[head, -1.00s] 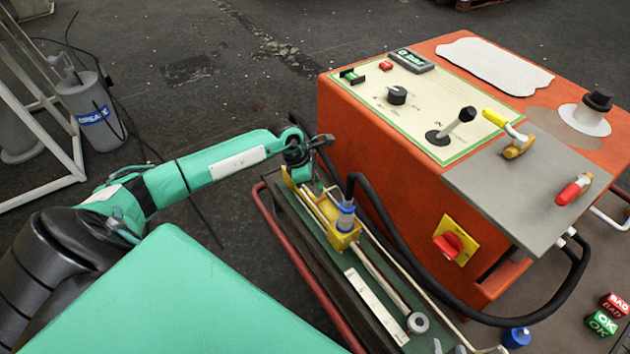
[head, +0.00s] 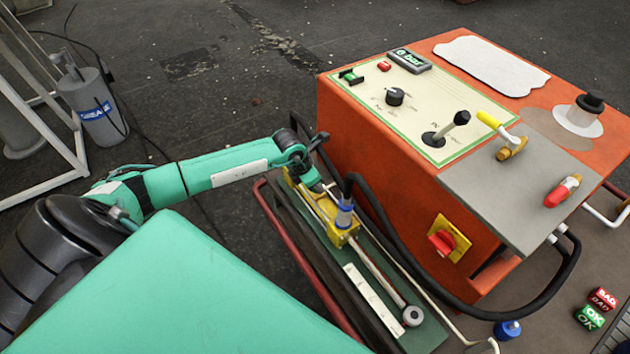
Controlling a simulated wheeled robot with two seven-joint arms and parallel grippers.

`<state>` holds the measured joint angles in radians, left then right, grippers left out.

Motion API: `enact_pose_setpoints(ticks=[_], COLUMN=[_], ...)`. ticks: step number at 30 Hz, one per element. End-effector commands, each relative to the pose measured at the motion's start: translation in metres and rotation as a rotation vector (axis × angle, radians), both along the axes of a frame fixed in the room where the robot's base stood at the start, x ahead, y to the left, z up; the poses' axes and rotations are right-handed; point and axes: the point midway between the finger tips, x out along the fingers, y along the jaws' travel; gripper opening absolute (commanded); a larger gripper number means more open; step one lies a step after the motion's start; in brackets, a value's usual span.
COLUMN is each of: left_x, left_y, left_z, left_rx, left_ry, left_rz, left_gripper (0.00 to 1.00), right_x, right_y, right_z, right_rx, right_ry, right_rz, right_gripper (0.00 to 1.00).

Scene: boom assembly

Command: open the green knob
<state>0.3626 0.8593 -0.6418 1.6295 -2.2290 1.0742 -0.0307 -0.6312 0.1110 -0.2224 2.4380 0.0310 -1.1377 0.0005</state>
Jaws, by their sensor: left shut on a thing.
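My left arm reaches in from the left, and my left gripper (head: 314,183) points down at the far end of the yellow fixture (head: 343,233). It is shut on a small green part there, mostly hidden by the gripper and wrist; I cannot clearly make out whether this is the green knob. The yellow fixture carries a blue-capped clear cylinder (head: 344,213) and a rod running toward the front. A small green and black switch (head: 351,76) sits on the orange machine's panel, apart from the gripper. My right gripper is not in view.
The orange machine (head: 400,185) stands close to the right of the fixture, with a black hose (head: 384,240) between them. A red rail (head: 305,262) runs along the fixture's left. A grey gas cylinder (head: 95,110) and white frame stand far left.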

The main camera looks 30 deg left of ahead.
Motion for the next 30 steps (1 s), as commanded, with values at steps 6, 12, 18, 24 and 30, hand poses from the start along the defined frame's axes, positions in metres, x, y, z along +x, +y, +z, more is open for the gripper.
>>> enact_pose_setpoints(ticks=[6,12,18,24,30], left_x=[0.000,0.000,0.000,-0.002,-0.014], left_y=[0.000,0.000,0.000,0.002,0.009], left_z=[0.000,0.000,0.000,0.008,0.043], left_rx=[0.001,0.001,0.000,0.001,0.003], left_ry=[0.000,0.000,0.000,0.000,-0.003], left_rz=[0.000,0.000,0.000,0.000,-0.002], left_gripper=[0.07,0.52,0.52,0.52,0.52], right_x=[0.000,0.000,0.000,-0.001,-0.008], right_y=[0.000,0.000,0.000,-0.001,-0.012], right_z=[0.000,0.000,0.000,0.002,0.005], right_rx=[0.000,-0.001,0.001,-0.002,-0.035], right_ry=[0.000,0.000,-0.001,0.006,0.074], right_rz=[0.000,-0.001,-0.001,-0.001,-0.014], right_gripper=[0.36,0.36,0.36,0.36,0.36])
